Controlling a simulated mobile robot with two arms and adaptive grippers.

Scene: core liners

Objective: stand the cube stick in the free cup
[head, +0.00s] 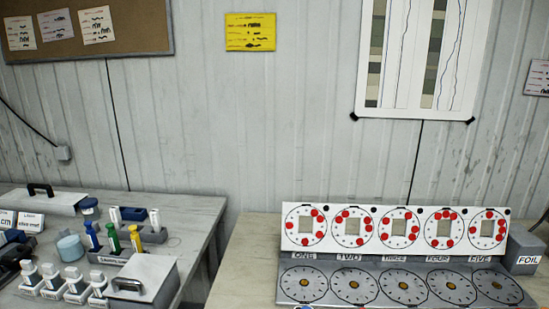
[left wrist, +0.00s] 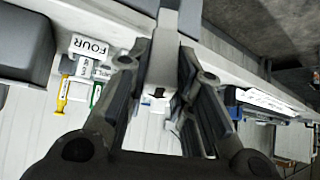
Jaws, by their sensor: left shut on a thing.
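In the left wrist view my left gripper (left wrist: 157,95) is shut on a pale grey piece (left wrist: 163,60) that runs up between its fingers. I take it to be the cube stick; its ends are not clear. My left gripper does not show in the head view. In the head view several small white holders (head: 52,280) with pale upright pieces stand in a row at the front of the left table. I cannot tell which cup is free. My right gripper is not in view.
A rack holds blue, green (head: 135,238) and yellow sticks. A grey box with a handle (head: 142,280) stands front right on the left table (head: 195,215). Dial panels (head: 395,230) stand on the right table.

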